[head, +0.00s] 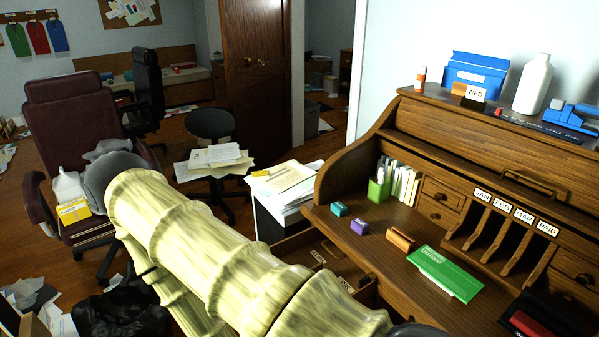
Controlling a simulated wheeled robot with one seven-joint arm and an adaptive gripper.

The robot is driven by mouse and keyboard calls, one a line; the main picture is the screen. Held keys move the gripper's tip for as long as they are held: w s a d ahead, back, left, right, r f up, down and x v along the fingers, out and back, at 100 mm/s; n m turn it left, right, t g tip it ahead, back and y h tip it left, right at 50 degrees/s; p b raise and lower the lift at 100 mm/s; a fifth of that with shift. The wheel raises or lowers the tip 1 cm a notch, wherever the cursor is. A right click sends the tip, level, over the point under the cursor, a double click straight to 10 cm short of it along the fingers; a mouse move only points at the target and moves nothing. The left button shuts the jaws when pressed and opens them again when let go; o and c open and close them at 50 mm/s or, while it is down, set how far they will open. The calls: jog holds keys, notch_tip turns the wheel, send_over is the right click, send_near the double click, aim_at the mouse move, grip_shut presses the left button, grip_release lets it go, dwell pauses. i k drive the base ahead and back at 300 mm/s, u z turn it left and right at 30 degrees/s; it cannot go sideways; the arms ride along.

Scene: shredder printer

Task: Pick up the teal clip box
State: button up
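The teal clip box (339,209) is a small teal block on the wooden roll-top desk's writing surface, near its left front edge. It stands clear of the things around it. A small purple box (359,227) is just to its right and nearer to me, and an orange-brown box (400,239) is further right. My pale yellow arm fills the lower left and middle of the head view, apart from the teal box in the picture. My gripper is not visible.
A green holder (378,190) with papers stands behind the teal box. An open drawer (320,255) juts out below the desk front. Paper stacks (285,180) stand left of the desk.

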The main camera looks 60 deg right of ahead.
aim_at(339, 208)
jog(key=u, duration=0.05)
jog(key=i, duration=2.6)
jog(key=z, duration=3.2)
jog(key=i, duration=0.5)
jog(key=z, duration=0.05)
